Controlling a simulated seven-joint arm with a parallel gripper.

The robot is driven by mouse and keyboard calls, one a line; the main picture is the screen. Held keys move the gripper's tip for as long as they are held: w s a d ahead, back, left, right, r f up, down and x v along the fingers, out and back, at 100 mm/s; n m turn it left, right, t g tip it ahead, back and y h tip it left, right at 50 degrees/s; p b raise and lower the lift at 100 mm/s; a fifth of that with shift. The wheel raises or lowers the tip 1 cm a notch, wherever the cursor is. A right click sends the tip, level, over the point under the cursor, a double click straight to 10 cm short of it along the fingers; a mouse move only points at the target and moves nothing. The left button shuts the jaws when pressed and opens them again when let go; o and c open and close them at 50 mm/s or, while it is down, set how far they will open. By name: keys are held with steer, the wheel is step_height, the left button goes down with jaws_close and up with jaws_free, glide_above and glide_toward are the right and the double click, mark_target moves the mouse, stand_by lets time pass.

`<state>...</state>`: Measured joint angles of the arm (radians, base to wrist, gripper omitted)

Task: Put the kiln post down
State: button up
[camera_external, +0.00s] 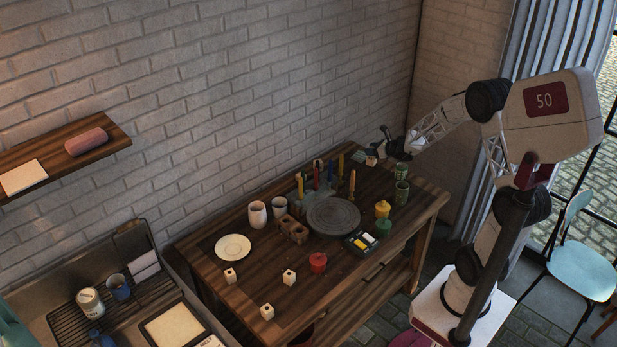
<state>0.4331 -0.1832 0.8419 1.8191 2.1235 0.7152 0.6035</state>
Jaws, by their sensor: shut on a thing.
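My gripper (379,151) is at the far right corner of the wooden table, by the wall. It is shut on a small pale block (371,161), which looks like a kiln post. The block is low over the table or touching it; I cannot tell which. Similar pale blocks with a dark mark on them stand at the front left of the table: one below the plate (230,276), one further right (289,277) and one near the front edge (267,312).
A grey turntable (334,216) sits mid-table with upright coloured sticks behind it. Patterned cups (401,193), a yellow-lidded jar (382,209) and a paint box (361,243) are to its right. A cream plate (233,247) lies left. The table's front left has bare room.

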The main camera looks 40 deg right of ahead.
steer(key=w+a+f+n+g+y, duration=0.3)
steer(key=w+a+f+n+y, duration=0.1)
steer(key=w+n+y, duration=0.2)
steer(key=shift+w+a+f+n+g+y, duration=0.15)
steer(key=shift+w+f+n+g+y, duration=0.2)
steer(key=shift+w, duration=0.5)
steer(key=w+d+f, duration=0.1)
steer(key=w+d, duration=0.2)
steer(key=w, duration=1.2)
steer(key=shift+w+d+f, duration=0.2)
steer(key=shift+w, duration=0.15)
steer(key=shift+f, duration=1.75)
